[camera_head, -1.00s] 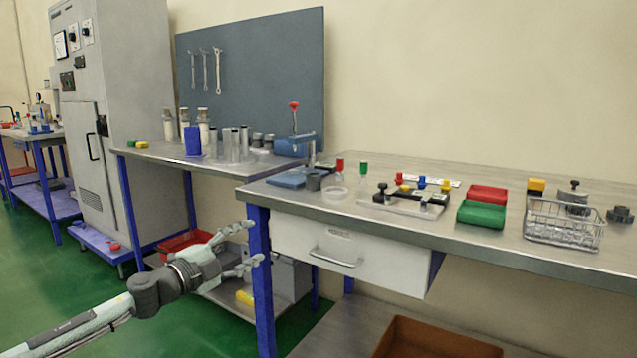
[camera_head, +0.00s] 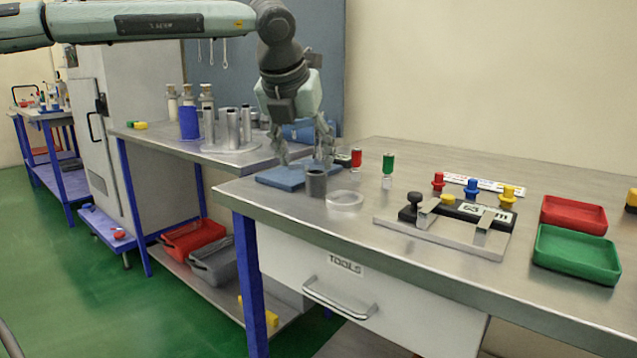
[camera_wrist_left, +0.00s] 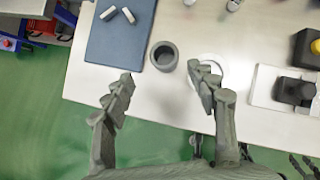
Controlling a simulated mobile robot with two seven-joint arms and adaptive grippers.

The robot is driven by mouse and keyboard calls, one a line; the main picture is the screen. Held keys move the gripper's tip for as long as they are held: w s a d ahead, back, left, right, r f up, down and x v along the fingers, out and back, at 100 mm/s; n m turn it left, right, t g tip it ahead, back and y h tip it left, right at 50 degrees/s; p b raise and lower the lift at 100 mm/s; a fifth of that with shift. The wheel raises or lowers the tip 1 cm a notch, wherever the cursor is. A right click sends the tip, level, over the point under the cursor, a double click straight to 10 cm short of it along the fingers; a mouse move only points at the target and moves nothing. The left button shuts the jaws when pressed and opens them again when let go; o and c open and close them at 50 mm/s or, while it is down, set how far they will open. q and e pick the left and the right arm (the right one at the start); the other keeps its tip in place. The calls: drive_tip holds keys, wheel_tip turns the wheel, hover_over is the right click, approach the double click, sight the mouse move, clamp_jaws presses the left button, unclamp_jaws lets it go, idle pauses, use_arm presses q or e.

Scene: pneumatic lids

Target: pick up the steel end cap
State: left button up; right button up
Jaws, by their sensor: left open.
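The steel end cap, which I take to be the dark grey round cup (camera_head: 316,183), stands upright on the bench, open end up. It is beside the front right corner of a blue mat (camera_head: 284,178). In the left wrist view the cup (camera_wrist_left: 164,56) lies just beyond and between the fingertips. My left gripper (camera_head: 304,156) points down over it, open and empty. Its fingers in the left wrist view (camera_wrist_left: 160,74) are spread on either side, apart from the cup.
A clear ring-shaped dish (camera_head: 345,200) stands close right of the cup. Red (camera_head: 356,158) and green-capped (camera_head: 388,163) vials stand behind. A metal fixture plate (camera_head: 400,222) and a green tray (camera_head: 577,254) are further right. The bench's front edge is near the cup.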

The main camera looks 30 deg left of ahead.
sight(315, 191)
use_arm(q)
drive_tip(key=x, duration=0.4)
drive_tip(key=shift+w+d+f+p, duration=0.1)
drive_tip(key=shift+w+d+p, duration=0.2)
drive_tip(key=shift+w+p, duration=0.15)
drive_tip(key=shift+w+a+f, duration=0.1)
drive_tip(key=shift+w+f, duration=0.25)
clamp_jaws()
use_arm(e)
drive_tip(key=shift+x, duration=1.05)
